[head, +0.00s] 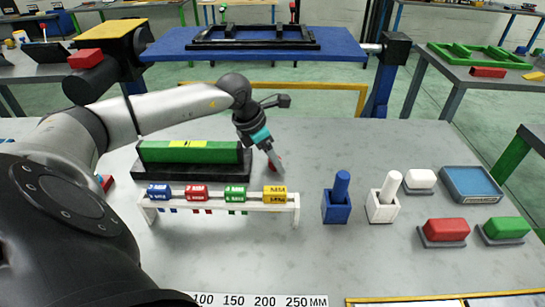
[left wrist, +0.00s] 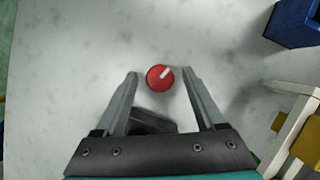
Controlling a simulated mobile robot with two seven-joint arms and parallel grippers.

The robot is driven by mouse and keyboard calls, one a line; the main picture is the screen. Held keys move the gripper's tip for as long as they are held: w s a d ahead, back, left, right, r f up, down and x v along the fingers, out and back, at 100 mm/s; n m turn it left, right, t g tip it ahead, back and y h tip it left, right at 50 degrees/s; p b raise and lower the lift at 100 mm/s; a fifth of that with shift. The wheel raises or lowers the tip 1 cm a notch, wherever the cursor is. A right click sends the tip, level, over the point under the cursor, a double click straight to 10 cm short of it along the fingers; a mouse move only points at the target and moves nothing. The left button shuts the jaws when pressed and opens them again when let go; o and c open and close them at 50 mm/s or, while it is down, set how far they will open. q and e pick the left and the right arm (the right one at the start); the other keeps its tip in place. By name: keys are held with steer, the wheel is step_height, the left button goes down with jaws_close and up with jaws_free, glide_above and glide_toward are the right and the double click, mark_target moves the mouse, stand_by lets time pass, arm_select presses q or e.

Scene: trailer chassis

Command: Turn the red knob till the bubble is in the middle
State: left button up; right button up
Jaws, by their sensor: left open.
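The red knob (left wrist: 160,78) is round with a white pointer line and sits between my left gripper's fingertips (left wrist: 160,74) in the left wrist view. The fingers are open, with a gap on both sides of the knob. In the head view my left gripper (head: 271,163) points down at the right end of the green level (head: 160,152), and little of the red knob (head: 279,163) shows behind it. The level rests on a black base (head: 200,174) and has a yellow window (head: 187,143) on top. I cannot make out where the bubble is. My right gripper is not in view.
A white rack (head: 225,203) with coloured labelled blocks stands in front of the level. Blue (head: 336,207) and white (head: 382,208) holders stand to its right, then red (head: 446,230) and green (head: 506,228) blocks and a blue tray (head: 472,184). The grey table is clear behind the holders.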

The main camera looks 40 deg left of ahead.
arm_select(q)
steer(key=shift+c, duration=0.4)
jaws_close()
